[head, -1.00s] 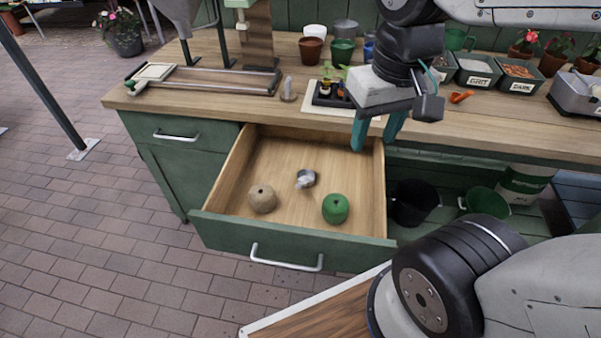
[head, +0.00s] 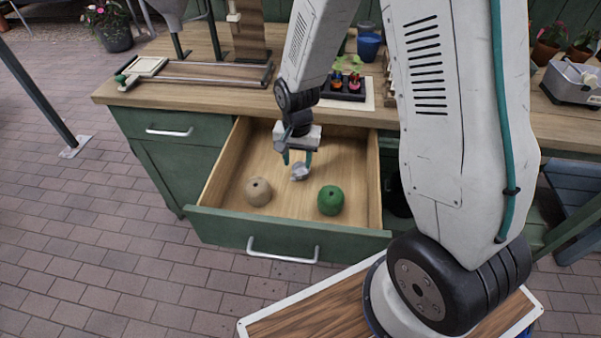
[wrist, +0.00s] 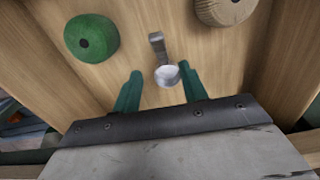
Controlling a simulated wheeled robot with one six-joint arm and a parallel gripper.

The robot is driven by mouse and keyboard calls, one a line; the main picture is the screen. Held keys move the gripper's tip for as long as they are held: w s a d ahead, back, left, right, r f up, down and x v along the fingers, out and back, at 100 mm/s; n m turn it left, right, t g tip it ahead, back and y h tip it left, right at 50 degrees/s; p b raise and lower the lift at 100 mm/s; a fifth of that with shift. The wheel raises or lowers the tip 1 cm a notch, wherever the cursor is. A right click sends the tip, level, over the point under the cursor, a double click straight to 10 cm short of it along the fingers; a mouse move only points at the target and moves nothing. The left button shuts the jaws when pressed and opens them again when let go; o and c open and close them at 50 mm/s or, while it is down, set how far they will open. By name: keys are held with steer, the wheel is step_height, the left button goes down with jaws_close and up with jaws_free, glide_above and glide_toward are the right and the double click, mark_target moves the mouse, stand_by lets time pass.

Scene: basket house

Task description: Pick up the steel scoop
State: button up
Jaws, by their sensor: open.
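The steel scoop (head: 299,172) lies in the open drawer (head: 345,160), between and behind two round twine balls. In the wrist view the scoop (wrist: 167,76) shows a round bowl nearest me and a short flat handle pointing away. My gripper (head: 298,160) reaches down into the drawer above the scoop. In the wrist view its two teal fingers (wrist: 160,82) are apart, one on each side of the scoop's bowl, with nothing held. I cannot tell how far above the drawer floor the fingertips are.
A green twine ball (head: 331,200) lies right of the scoop and a tan twine ball (head: 258,192) lies left. The drawer's front panel (head: 290,235) and side walls surround them. The worktop (head: 195,88) behind holds a seedling tray (head: 343,88) and a blue pot (head: 369,46).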

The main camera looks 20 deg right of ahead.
steer(key=f, duration=0.9)
steer(key=shift+s+a, duration=0.1)
steer(key=shift+a, duration=0.2)
jaws_close()
